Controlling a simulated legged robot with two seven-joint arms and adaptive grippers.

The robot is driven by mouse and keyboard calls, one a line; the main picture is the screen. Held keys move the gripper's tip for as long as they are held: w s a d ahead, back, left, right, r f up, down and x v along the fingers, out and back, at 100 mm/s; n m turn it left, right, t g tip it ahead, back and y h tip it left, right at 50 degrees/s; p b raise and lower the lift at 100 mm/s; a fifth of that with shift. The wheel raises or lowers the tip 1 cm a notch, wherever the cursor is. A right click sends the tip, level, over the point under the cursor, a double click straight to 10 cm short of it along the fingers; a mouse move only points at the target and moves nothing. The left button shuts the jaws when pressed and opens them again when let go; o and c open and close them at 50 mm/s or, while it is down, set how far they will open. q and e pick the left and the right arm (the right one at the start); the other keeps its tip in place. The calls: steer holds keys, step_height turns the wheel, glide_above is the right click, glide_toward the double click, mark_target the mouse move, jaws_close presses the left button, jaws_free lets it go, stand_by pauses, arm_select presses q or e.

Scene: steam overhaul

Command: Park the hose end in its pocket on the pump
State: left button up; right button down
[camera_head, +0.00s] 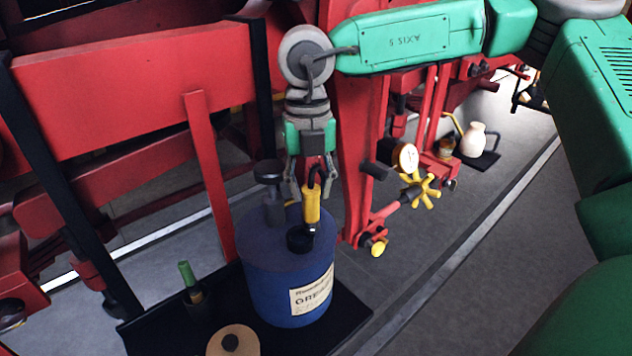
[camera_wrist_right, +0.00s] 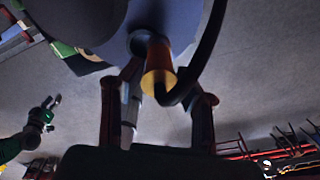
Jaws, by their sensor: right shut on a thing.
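The grease pump is a blue drum (camera_head: 275,285) with a paper label, standing on a black tray (camera_head: 350,308). My right gripper (camera_head: 311,190) points down over its lid and is shut on the yellow hose end (camera_head: 311,207). In the right wrist view the hose end (camera_wrist_right: 158,65) sits between the two fingers, with the black hose (camera_wrist_right: 208,50) curving off it. A short dark round socket (camera_head: 299,240) stands on the lid just below the hose end's tip. I cannot tell whether the tip is inside it. A green gripper, apparently my left (camera_wrist_right: 45,112), shows small in the right wrist view.
A dark pump column with a round top (camera_head: 268,172) stands on the lid, left of the gripper. A green-necked bottle (camera_head: 190,280) and a tan disc (camera_head: 233,341) are on the tray. Red frame posts (camera_head: 355,130) and a yellow handwheel (camera_head: 420,190) are close on the right.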

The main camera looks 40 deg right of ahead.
mark_target(310, 219)
steer(key=shift+a+f, duration=0.15)
steer(key=shift+a, duration=0.65)
steer(key=shift+s+d+f, duration=0.25)
steer(key=shift+d+f, duration=0.4)
steer(key=shift+f, duration=0.65)
arm_select(q)
steer(key=shift+s+a+f, duration=0.15)
steer(key=shift+a+f, duration=0.05)
steer(key=shift+a, duration=0.45)
arm_select(e)
steer(key=shift+a+f, duration=0.15)
steer(key=shift+a, duration=0.15)
arm_select(q)
steer(key=shift+d, duration=0.15)
arm_select(e)
steer(key=shift+d, duration=0.1)
steer(key=shift+w+d+r, duration=0.1)
steer(key=shift+w+r, duration=0.2)
steer(key=shift+r, duration=0.3)
steer(key=shift+s+r, duration=0.1)
steer(key=shift+r, duration=0.6)
arm_select(q)
steer(key=shift+r, duration=0.1)
